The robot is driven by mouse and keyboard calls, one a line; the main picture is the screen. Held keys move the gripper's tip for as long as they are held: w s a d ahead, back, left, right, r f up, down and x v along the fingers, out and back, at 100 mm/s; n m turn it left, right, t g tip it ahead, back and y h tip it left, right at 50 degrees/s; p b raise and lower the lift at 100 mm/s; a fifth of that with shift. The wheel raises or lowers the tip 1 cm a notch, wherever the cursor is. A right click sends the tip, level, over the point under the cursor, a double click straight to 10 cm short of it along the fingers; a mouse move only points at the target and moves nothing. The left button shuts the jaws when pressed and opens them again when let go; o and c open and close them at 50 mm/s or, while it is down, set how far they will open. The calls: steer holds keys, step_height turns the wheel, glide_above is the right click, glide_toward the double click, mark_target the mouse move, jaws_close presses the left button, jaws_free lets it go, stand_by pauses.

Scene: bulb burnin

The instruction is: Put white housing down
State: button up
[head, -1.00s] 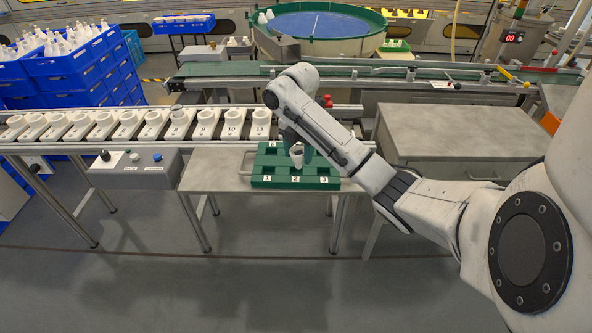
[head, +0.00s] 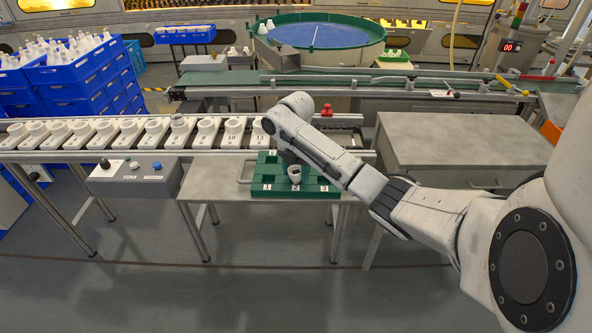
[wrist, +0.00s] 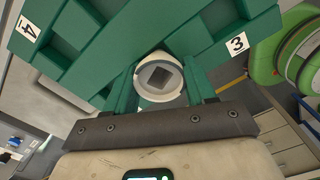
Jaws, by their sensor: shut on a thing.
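The white housing (head: 295,174) is a small round white part at the numbered green tray (head: 325,190), near label 2. In the wrist view the housing (wrist: 174,94) shows end-on, with a grey square inside its round rim. My gripper (wrist: 160,88) is shut on it, one finger on each side. In the head view my arm's end hides most of the fingers and part of the tray. I cannot tell whether the housing touches the tray.
The tray sits on a grey metal table (head: 215,190). A conveyor behind carries a row of white holders (head: 105,132). A control box (head: 140,172) with buttons stands at left. A bare grey cabinet top (head: 460,140) lies to the right.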

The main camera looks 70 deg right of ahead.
steer(key=o, duration=1)
step_height(320, 180, up, 12)
steer(key=shift+r+p, duration=0.15)
steer(key=shift+p, duration=0.95)
